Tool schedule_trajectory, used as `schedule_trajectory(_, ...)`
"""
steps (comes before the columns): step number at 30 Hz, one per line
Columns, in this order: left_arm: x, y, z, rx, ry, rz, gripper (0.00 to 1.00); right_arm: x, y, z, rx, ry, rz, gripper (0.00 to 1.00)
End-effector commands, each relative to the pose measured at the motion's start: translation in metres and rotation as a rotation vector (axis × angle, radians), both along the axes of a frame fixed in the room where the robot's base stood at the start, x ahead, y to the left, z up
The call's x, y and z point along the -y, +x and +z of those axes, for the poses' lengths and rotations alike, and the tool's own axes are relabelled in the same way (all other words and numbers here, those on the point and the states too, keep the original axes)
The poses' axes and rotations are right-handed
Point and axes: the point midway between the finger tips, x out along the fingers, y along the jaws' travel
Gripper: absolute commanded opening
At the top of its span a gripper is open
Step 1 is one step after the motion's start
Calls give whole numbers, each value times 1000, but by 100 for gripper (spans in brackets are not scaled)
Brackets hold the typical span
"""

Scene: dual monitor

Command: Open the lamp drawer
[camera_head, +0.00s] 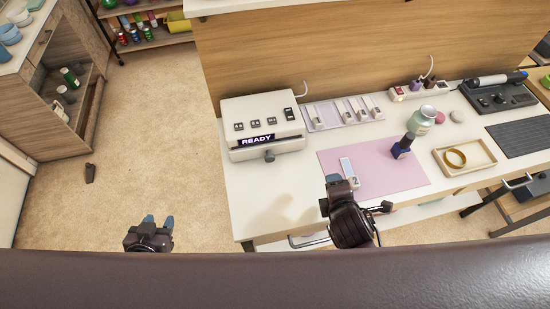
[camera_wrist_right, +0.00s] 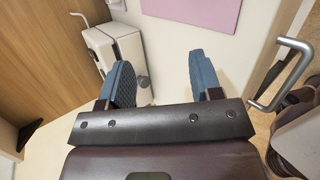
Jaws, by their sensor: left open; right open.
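The lamp is a white box marked READY (camera_head: 262,110) at the left end of the white table. A dark round knob (camera_head: 269,156) sticks out low on its front. In the right wrist view the lamp (camera_wrist_right: 103,45) and its knob (camera_wrist_right: 143,82) show behind the left finger. I see no clear gap at the drawer. My right gripper (camera_head: 338,181) is at the table's front edge, right of the lamp and apart from it. Its blue fingers (camera_wrist_right: 168,80) are open with nothing between them. My left gripper (camera_head: 159,223) is open and empty over the floor, left of the table.
A tray with a gold ring (camera_head: 480,166) stands to the right. A metal table handle (camera_head: 308,243) is below the front edge. Bare tabletop (camera_head: 270,195) lies before the lamp.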

Motion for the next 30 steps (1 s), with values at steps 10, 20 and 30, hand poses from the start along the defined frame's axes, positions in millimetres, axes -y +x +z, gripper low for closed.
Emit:
schedule_trajectory(10,0,-3,1,-7,-1,2,43,-85,25,-8,213,-626,590,59)
schedule_trajectory(20,1,2,6,5,-2,-2,43,-128,27,-14,355,-927,845,59)
schedule_trajectory(30,2,4,0,7,-3,-3,43,-140,62,-29,361,-937,853,59)
